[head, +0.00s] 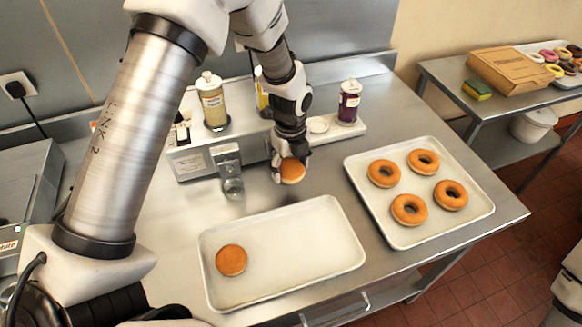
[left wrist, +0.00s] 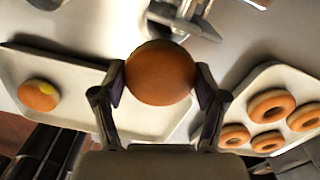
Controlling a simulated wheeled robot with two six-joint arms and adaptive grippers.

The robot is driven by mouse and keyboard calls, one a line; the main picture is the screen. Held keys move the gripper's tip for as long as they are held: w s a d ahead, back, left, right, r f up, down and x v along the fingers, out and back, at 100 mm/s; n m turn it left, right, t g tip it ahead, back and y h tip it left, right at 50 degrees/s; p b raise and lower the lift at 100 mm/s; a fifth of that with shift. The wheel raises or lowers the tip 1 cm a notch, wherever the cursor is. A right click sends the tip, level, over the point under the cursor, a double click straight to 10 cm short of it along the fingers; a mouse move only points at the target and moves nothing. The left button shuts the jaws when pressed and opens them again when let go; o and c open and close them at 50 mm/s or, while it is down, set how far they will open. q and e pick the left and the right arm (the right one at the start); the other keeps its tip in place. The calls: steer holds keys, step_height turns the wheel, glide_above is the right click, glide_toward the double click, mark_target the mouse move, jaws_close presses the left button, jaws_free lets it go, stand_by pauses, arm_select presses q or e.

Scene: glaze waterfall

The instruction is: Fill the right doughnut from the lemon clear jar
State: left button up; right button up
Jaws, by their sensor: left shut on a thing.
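My left gripper (head: 279,172) is shut on a round brown doughnut without a hole (head: 293,171), held above the steel table right of the dispenser's spout. In the left wrist view the doughnut (left wrist: 160,72) sits between both fingertips of the left gripper (left wrist: 159,82). Another solid doughnut (head: 231,260) lies at the left of the near tray (head: 290,250); in the left wrist view it (left wrist: 38,95) bears a yellow patch. A pale yellow jar (head: 212,105) and a brighter yellow jar (head: 262,97), partly hidden by my arm, stand on the dispenser; I cannot tell which is lemon clear. My right gripper is not in view.
The dispenser (head: 190,163) has a metal spout and cup (head: 232,186). A purple jar (head: 348,103) stands at its right end. A right-hand tray (head: 392,233) holds several ring doughnuts. A side table with a cardboard box (head: 508,70) stands behind. The near tray's middle is clear.

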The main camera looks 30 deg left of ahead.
mark_target(295, 179)
arm_select(q)
steer(key=shift+w+a+p, duration=0.3)
steer(key=shift+w+a, duration=0.65)
steer(key=shift+a, duration=0.05)
stand_by(1.8)
steer(key=shift+s+d, duration=0.15)
stand_by(0.4)
steer(key=shift+s+d, duration=0.4)
steer(key=shift+d, duration=0.05)
stand_by(0.9)
steer(key=shift+s+d+p, duration=0.8)
steer(key=shift+s+d, duration=0.55)
steer(key=shift+d, duration=0.15)
steer(key=shift+s+d+r+p, duration=0.1)
steer(key=shift+d+r+p, duration=0.05)
steer(key=shift+r+p, duration=0.35)
steer(key=shift+s+d+r+p, duration=0.1)
steer(key=shift+r+p, duration=0.3)
steer(key=shift+r, duration=0.05)
steer(key=shift+s+d+r+p, duration=0.25)
steer(key=shift+r+p, duration=0.2)
steer(key=shift+r, duration=0.15)
steer(key=shift+s+d+r+p, duration=0.25)
steer(key=shift+r+p, duration=0.2)
steer(key=shift+r, duration=0.1)
steer(key=shift+f, duration=0.1)
